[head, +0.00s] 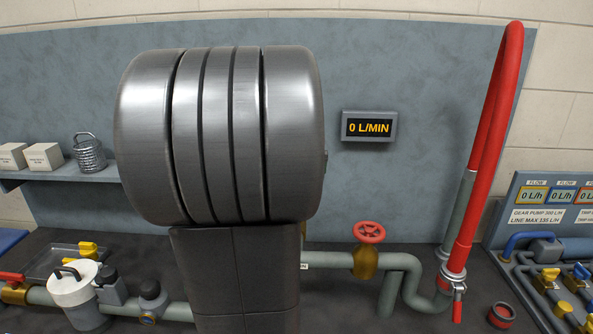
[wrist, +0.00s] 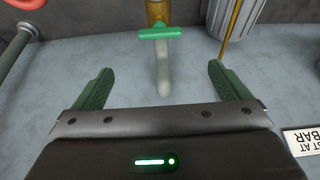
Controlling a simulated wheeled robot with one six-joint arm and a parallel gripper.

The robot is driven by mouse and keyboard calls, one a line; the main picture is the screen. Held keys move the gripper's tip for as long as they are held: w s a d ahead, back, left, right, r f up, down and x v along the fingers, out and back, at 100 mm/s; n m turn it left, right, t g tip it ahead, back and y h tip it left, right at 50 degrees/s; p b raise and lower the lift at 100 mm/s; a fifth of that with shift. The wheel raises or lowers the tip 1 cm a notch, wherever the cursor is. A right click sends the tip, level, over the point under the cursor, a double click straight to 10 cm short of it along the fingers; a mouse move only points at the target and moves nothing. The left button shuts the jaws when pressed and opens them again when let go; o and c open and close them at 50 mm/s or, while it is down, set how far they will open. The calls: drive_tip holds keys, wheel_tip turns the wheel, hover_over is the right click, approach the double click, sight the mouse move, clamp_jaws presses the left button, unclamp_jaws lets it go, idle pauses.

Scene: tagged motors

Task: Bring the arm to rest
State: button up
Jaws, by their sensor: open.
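My gripper (wrist: 160,70) is open in the wrist view, with its two green fingers wide apart. Nothing is held between them. A green T-shaped handle (wrist: 160,33) on a brass fitting (wrist: 157,12) lies ahead of the gap, apart from both fingertips. My arm's large metal joint and dark link fill the left middle of the head view and hide part of the bench and wall panel. The gripper itself does not show in the head view.
The head view shows a pipe with a red handwheel (head: 369,232), a tall red hose (head: 487,150), a white-lidded strainer (head: 74,287) and a 0 L/MIN display (head: 369,127). The wrist view shows a ribbed grey cylinder (wrist: 232,18) and a white label (wrist: 303,140).

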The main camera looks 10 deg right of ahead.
drive_tip(key=p+x, duration=0.1)
drive_tip(key=x, duration=1.3)
drive_tip(key=shift+s, duration=0.15)
drive_tip(key=shift+r, duration=0.1)
